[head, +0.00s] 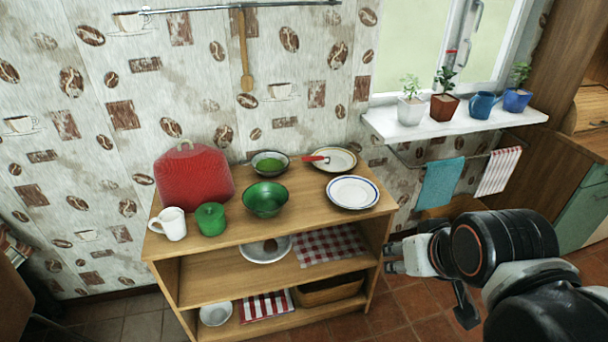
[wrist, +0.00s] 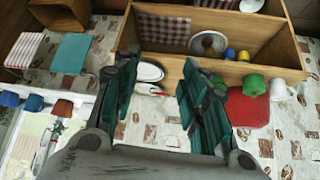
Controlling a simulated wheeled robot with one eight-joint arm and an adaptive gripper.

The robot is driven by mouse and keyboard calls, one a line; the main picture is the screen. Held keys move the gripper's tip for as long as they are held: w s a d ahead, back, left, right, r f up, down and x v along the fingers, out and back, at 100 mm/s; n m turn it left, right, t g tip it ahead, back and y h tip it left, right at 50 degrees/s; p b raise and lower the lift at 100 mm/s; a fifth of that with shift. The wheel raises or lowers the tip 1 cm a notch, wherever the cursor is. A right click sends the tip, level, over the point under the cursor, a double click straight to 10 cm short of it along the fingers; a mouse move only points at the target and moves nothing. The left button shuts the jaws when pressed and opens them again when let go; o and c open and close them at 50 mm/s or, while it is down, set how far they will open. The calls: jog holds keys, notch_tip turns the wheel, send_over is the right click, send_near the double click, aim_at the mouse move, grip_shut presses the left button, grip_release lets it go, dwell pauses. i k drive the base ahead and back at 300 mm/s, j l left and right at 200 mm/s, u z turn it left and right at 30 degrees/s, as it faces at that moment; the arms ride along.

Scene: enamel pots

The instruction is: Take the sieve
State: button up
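A round, dark-rimmed shallow vessel (head: 270,163), green inside, sits at the back of the wooden shelf top; it may be the sieve, but I cannot tell for sure. A short handle seems to reach left from it. A deep green bowl (head: 265,199) stands just in front of it. A red handle (head: 315,158) lies by the rear plate; it also shows in the wrist view (wrist: 157,94). My gripper (head: 393,257) is right of the shelf unit, below its top and apart from these things. In the wrist view its fingers (wrist: 159,62) are wide apart with nothing between them.
The shelf top (head: 330,218) also holds a red board (head: 194,178), a white mug (head: 169,224), a green pot (head: 211,219) and two plates (head: 352,192). A windowsill (head: 450,125) with pots and a towel rail (head: 480,158) are at right.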

aim_at(269, 162)
jog(key=i+l+u, duration=0.25)
jog(key=i+l, duration=0.4)
jog(key=i+l+u, duration=0.25)
jog(key=i+l, duration=0.4)
jog(key=l, duration=0.2)
